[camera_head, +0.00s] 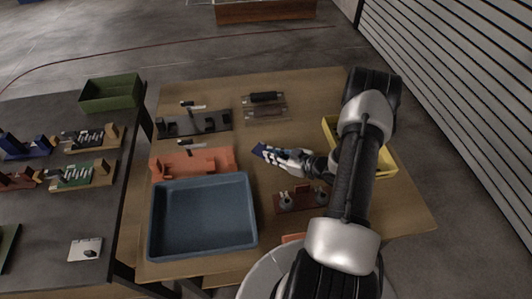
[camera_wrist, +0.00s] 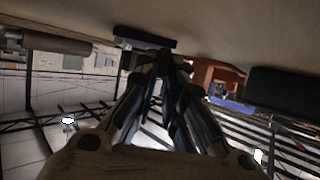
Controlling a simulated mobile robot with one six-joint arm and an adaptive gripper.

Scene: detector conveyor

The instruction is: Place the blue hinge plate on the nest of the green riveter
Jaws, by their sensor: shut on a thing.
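My gripper (camera_head: 276,155) is shut on the blue hinge plate (camera_head: 259,150) and holds it over the wooden table, right of the orange fixture. In the wrist view the plate (camera_wrist: 145,37) shows as a dark blue strip at the fingertips (camera_wrist: 165,60). A fixture with green parts (camera_head: 78,174) stands on the dark table at the left, well away from my gripper. I cannot tell for sure that it is the green riveter, and its nest is too small to make out.
A blue-grey tray (camera_head: 203,252) and an orange fixture (camera_head: 192,161) stand left of my gripper. A dark fixture (camera_head: 196,124) is behind them. A brown fixture (camera_head: 302,198) and a yellow tray (camera_head: 387,158) are near my arm. A green bin (camera_head: 110,93) stands on the dark table.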

